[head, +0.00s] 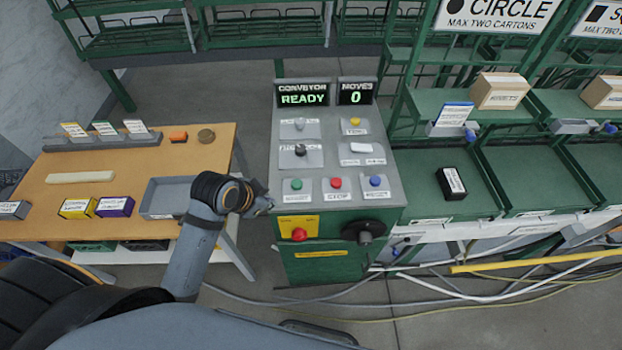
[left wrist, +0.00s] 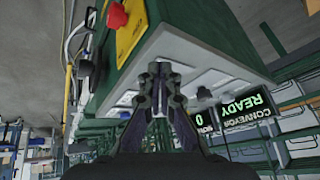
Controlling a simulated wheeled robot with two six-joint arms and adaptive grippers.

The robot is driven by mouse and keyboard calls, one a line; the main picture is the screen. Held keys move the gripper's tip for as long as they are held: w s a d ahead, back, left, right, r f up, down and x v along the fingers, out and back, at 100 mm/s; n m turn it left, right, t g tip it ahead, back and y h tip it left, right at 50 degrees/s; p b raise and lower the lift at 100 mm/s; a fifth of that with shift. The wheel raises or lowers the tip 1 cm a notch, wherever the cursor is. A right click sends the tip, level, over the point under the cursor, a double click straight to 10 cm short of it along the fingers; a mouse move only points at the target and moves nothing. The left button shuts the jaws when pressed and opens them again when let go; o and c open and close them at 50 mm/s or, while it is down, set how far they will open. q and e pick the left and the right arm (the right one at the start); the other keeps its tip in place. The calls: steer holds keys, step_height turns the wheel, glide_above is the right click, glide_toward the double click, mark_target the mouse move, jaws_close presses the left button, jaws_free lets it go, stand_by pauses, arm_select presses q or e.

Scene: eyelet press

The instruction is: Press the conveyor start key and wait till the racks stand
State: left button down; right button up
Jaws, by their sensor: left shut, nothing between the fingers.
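The grey control panel (head: 330,130) on a green cabinet stands in the middle of the head view. Its displays read CONVEYOR READY (head: 302,95) and MOVES 0 (head: 356,95). A green key (head: 296,184), a red key (head: 336,183) over a STOP label and a blue key (head: 376,181) sit in its front row. The green key's label is too small to read. My left gripper (head: 264,203) is shut and empty, just left of the panel's front left corner. In the left wrist view its closed fingers (left wrist: 159,75) point at the tilted panel (left wrist: 190,60). My right gripper is not in view.
A red button on a yellow plate (head: 299,227) and a black knob (head: 364,231) are on the cabinet front. A wooden table (head: 120,165) with cards and boxes stands left. Green racks (head: 115,38) stand behind; green bays (head: 535,175) are right. Cables lie on the floor.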

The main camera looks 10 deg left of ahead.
arm_select(q)
steer(key=w+d+r+m+t+h, duration=0.1)
steer(key=w+d+r+m+h, duration=0.2)
steer(key=w+r+m, duration=0.5)
steer(key=shift+w+d+r+m+t+h, duration=0.35)
steer(key=shift+w+d, duration=0.15)
steer(key=shift+w, duration=0.15)
steer(key=b, duration=0.7)
glide_above(294, 184)
step_height(294, 184, down, 8)
steer(key=shift+r, duration=0.1)
steer(key=shift+f+b, duration=0.45)
steer(key=shift+f, duration=0.1)
